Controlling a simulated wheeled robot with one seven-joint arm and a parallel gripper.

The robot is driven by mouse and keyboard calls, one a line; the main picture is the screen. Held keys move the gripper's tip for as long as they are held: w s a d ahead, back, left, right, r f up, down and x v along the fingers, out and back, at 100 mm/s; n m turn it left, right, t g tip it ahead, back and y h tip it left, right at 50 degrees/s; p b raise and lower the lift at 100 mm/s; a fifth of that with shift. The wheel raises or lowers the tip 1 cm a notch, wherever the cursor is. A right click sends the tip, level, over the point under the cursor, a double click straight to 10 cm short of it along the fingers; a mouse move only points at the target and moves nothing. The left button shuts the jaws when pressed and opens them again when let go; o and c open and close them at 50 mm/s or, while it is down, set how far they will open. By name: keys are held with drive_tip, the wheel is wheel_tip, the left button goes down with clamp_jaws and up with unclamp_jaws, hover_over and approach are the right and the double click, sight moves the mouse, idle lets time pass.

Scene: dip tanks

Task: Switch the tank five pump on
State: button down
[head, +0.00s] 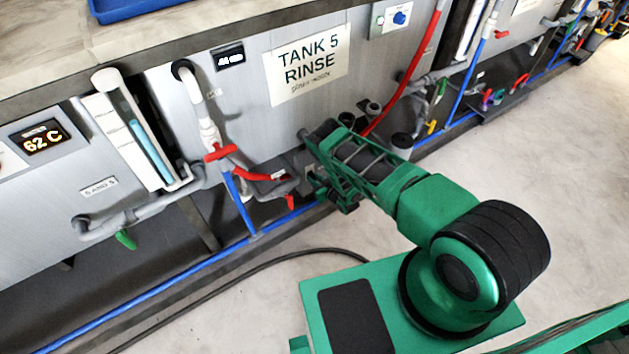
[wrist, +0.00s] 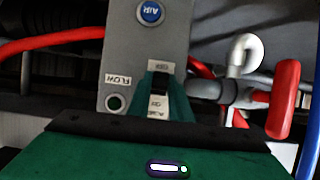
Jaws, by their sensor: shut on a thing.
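In the wrist view a grey panel (wrist: 122,45) carries a dark switch lever (wrist: 160,82) with small white labels above and below it, too small to read surely. My green gripper (wrist: 165,98) is shut on this lever; its fingers partly hide the switch, so I cannot tell its setting. Below left of the switch is a round flow indicator (wrist: 115,103) that looks dark. In the head view tank five (head: 260,105) has a "TANK 5 RINSE" sign (head: 308,65). My arm reaches to the low pipework in front of it, and the fingertips and switch are hidden there.
A blue AIR button (wrist: 151,12) is above the switch. A red valve handle (wrist: 283,98) and pipe elbow (wrist: 246,50) are close at the right. A black hose (head: 240,275) crosses the floor, and open floor (head: 560,160) lies at the right.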

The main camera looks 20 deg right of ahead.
sight(311, 175)
drive_tip(key=g, duration=0.1)
drive_tip(key=r+g+h, duration=0.1)
drive_tip(key=g, duration=0.2)
drive_tip(key=shift+w+r, duration=0.3)
drive_tip(key=shift+r, duration=0.1)
drive_tip(key=shift+w+a+r+g+h, duration=0.15)
drive_tip(key=shift+g+h, duration=0.15)
drive_tip(key=shift+g, duration=0.55)
drive_tip(key=shift+w+r+g+h, duration=0.2)
drive_tip(key=shift+g+h, duration=0.1)
drive_tip(key=shift+g, duration=0.5)
drive_tip(key=shift+w+a+r+g+h, duration=0.15)
drive_tip(key=shift+g+h, duration=0.15)
drive_tip(key=shift+g, duration=0.55)
drive_tip(key=shift+d, duration=0.1)
drive_tip(key=c, duration=1.6)
unclamp_jaws()
drive_tip(key=shift+s, duration=0.1)
drive_tip(key=v, duration=1)
drive_tip(key=shift+r, duration=0.35)
